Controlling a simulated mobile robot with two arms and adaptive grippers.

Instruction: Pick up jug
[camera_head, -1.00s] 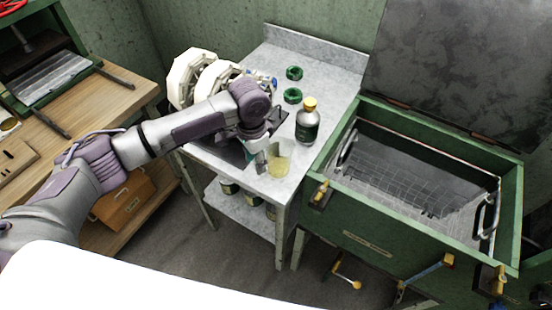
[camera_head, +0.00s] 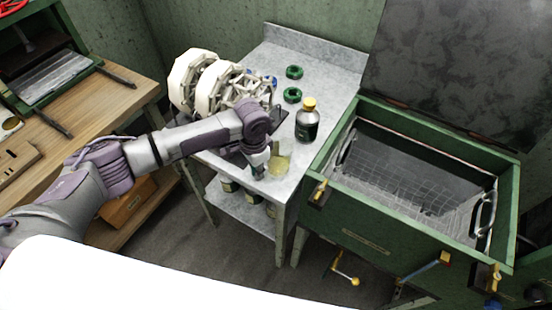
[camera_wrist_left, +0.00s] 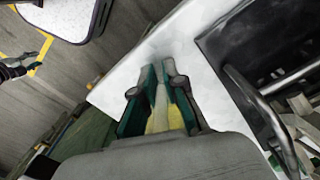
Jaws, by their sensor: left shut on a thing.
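The jug (camera_head: 281,160) is a clear vessel with pale yellow contents, standing at the front edge of the grey metal table (camera_head: 330,78). My left gripper (camera_head: 260,168) comes in from the left and meets the jug's left side. In the left wrist view the fingers (camera_wrist_left: 163,100) are closed around a narrow pale yellow part of the jug (camera_wrist_left: 163,118). Most of the jug is hidden there by the fingers and wrist. I cannot tell any lift off the tabletop.
A brown bottle with a yellow cap (camera_head: 307,120) stands just behind the jug. White reels (camera_head: 205,80) stand behind my arm. A green basin (camera_head: 345,215) with a wire basket is close on the right.

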